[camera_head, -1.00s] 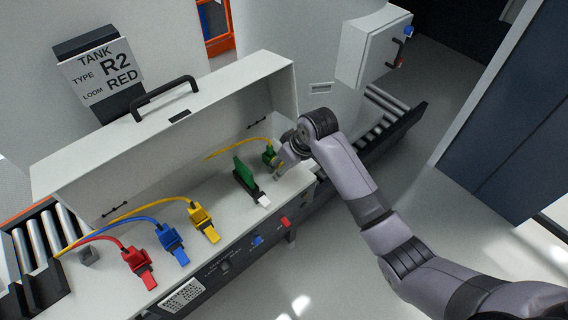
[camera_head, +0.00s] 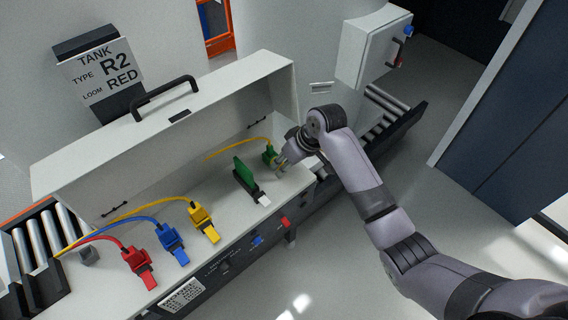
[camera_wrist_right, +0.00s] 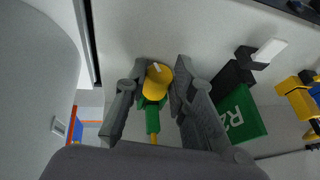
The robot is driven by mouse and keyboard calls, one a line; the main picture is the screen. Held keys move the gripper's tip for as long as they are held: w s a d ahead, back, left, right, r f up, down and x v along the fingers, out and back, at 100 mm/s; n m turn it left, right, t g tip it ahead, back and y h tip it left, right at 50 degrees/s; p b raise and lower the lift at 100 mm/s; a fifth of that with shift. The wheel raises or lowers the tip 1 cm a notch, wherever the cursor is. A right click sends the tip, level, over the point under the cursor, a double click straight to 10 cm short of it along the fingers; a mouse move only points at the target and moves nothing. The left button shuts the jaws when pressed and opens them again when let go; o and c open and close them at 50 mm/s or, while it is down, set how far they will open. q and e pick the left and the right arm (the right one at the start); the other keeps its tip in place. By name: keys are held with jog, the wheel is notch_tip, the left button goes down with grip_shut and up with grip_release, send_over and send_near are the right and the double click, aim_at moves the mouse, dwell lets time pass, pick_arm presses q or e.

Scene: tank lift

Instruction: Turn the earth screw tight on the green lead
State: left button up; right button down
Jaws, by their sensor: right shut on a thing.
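The earth screw (camera_wrist_right: 158,76) is a yellow knob with a pale mark on its top, seen between my fingers in the right wrist view. The green lead (camera_wrist_right: 152,118) runs from it, with a green plug body and a yellow cable; in the head view its green end (camera_head: 270,156) sits at the right end of the bench panel. My right gripper (camera_head: 283,165) is at that end, and in the right wrist view its two fingers (camera_wrist_right: 156,88) are closed on the knob's sides. The head view hides the knob behind the gripper. My left gripper is not in view.
A green R2 block (camera_head: 246,176) stands just left of the gripper. Yellow (camera_head: 203,222), blue (camera_head: 172,243) and red (camera_head: 137,263) clamps with cables lie further left. The raised lid (camera_head: 200,125) stands behind. A grey box (camera_head: 372,48) is at the back right.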

jog(key=c, duration=1.3)
grip_release()
jog(key=shift+c, duration=0.2)
jog(key=v, duration=1.2)
jog(key=shift+f, duration=0.1)
